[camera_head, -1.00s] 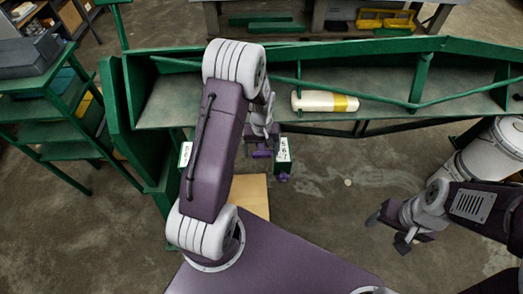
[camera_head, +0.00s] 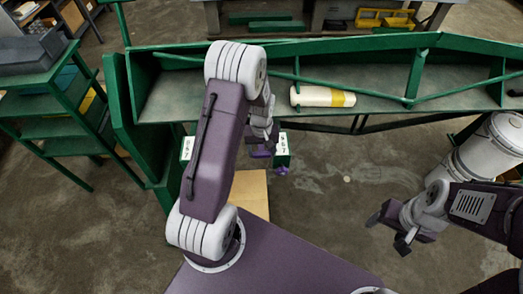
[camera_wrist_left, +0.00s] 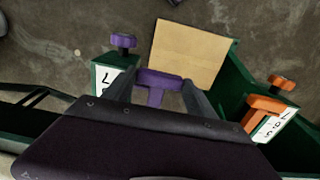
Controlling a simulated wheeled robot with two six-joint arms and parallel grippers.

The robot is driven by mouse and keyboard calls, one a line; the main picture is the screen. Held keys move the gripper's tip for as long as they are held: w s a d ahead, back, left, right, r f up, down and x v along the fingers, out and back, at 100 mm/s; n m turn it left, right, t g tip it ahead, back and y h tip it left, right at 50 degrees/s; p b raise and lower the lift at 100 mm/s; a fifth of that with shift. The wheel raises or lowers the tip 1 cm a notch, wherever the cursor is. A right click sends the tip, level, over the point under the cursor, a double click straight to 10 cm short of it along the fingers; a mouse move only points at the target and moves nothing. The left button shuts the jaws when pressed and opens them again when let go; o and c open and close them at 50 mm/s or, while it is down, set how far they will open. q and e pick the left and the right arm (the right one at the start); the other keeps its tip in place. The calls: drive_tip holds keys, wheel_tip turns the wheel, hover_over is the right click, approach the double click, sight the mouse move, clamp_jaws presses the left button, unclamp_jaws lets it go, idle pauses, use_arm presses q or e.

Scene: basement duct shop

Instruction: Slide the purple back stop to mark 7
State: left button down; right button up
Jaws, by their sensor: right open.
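The purple back stop (camera_wrist_left: 158,85) is a T-shaped piece in the middle of the left wrist view. The fingers of my left gripper (camera_wrist_left: 160,92) stand against both ends of its crossbar, and the gripper looks shut on it. In the head view the stop (camera_head: 261,153) shows just below my left gripper (camera_head: 264,142), partly hidden by the arm. My right gripper (camera_head: 389,231) is open and empty, off to the right.
A purple knob (camera_wrist_left: 123,41) and an orange stop (camera_wrist_left: 265,108) with its knob (camera_wrist_left: 282,83) flank the left gripper. A tan board (camera_wrist_left: 187,52) lies close by. A green bench (camera_head: 200,97) holds a cream-and-yellow roll (camera_head: 315,96). Bare floor lies centre right.

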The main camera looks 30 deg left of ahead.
use_arm(q)
drive_tip(key=shift+s+d+r, duration=0.1)
drive_tip(key=shift+s+d, duration=0.1)
drive_tip(key=shift+s, duration=0.25)
drive_tip(key=shift+w+a, duration=0.1)
drive_tip(key=shift+w, duration=0.05)
drive_tip(key=shift+c, duration=1.4)
unclamp_jaws()
drive_tip(key=shift+w+f, duration=0.1)
drive_tip(key=shift+f, duration=0.1)
drive_tip(key=shift+r, duration=0.1)
wheel_tip(320, 180, up, 9)
